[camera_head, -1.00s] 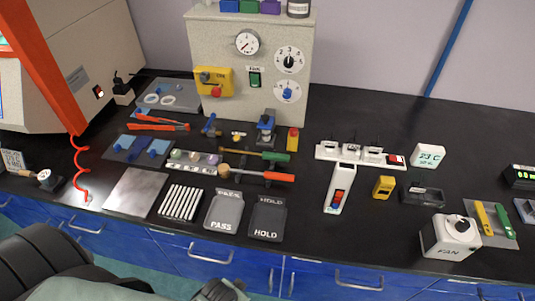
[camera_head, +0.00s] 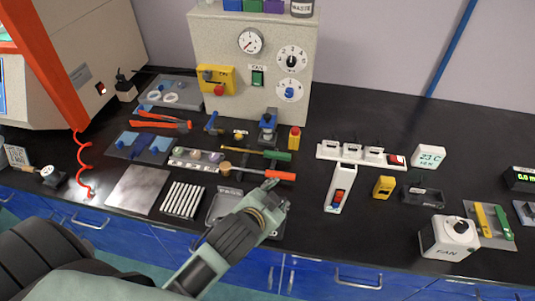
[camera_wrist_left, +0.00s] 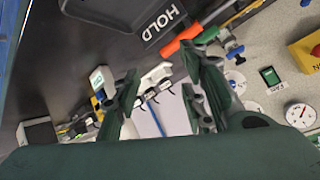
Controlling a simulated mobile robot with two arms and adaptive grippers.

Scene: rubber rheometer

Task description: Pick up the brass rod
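A thin brass rod (camera_head: 236,151) with a green handle (camera_head: 277,156) lies on the black bench in the head view, in front of the grey instrument. An orange-handled tool (camera_head: 279,176) lies just in front of it. My left gripper (camera_head: 277,192) is over the bench near the orange handle, short of the green handle, and partly covers the PASS and HOLD trays. In the left wrist view the fingers (camera_wrist_left: 160,100) are spread with nothing held between them. The orange handle (camera_wrist_left: 184,40) and green handle (camera_wrist_left: 207,35) show beyond the fingers there. My right gripper is not in view.
A strip of coloured samples (camera_head: 182,164) and a black tray of white rods (camera_head: 183,200) lie to the left. A blue-topped device (camera_head: 267,128) and yellow-red bottle (camera_head: 294,139) stand behind the green handle.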

